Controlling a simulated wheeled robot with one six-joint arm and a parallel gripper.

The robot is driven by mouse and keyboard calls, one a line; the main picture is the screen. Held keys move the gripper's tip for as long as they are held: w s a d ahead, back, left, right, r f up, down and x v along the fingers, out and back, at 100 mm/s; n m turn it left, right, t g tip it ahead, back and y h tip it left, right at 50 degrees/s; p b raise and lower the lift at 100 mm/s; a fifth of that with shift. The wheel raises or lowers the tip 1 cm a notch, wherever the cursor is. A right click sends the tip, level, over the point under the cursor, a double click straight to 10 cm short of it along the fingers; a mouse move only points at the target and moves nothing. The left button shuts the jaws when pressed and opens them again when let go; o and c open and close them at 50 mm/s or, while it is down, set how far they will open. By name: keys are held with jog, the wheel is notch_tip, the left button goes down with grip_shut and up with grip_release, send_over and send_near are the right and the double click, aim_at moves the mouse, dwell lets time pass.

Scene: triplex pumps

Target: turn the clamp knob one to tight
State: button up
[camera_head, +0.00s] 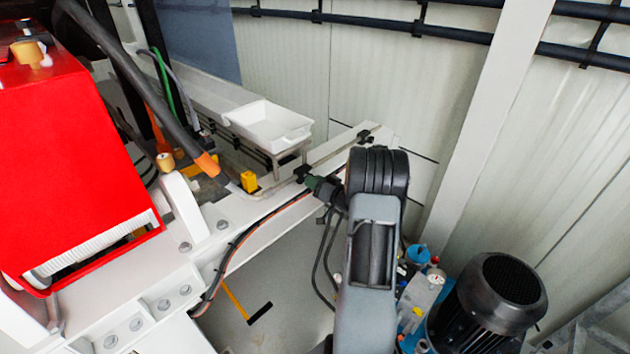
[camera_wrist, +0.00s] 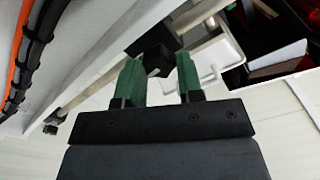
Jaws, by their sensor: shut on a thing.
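A black clamp knob (camera_head: 301,173) sits on a thin metal rod along the white beam, in the middle of the head view. It also shows in the wrist view (camera_wrist: 157,50) as a dark block at the tips of my green fingers. My gripper (camera_head: 316,184) reaches it from the right and is shut on it. In the wrist view, one finger of my gripper (camera_wrist: 159,68) stands on each side of the knob's lower part. A second black clamp (camera_head: 364,136) sits farther along the rod. The frames do not show how tight either one is.
A white tray (camera_head: 268,126) stands behind the beam. A yellow block (camera_head: 249,181) and an orange-tipped hose (camera_head: 207,164) lie to the left. A red housing (camera_head: 80,150) fills the far left. A black motor (camera_head: 495,300) stands low on the right.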

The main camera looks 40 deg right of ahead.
jog(key=shift+m, duration=0.7)
jog(key=o, duration=0.9)
jog(key=s, duration=0.4)
jog(key=s+d+b, duration=0.1)
jog(key=s, duration=0.4)
jog(key=s+d+b, duration=0.1)
jog(key=s, duration=0.3)
jog(key=shift+s+d, duration=0.2)
jog(key=shift+s, duration=0.15)
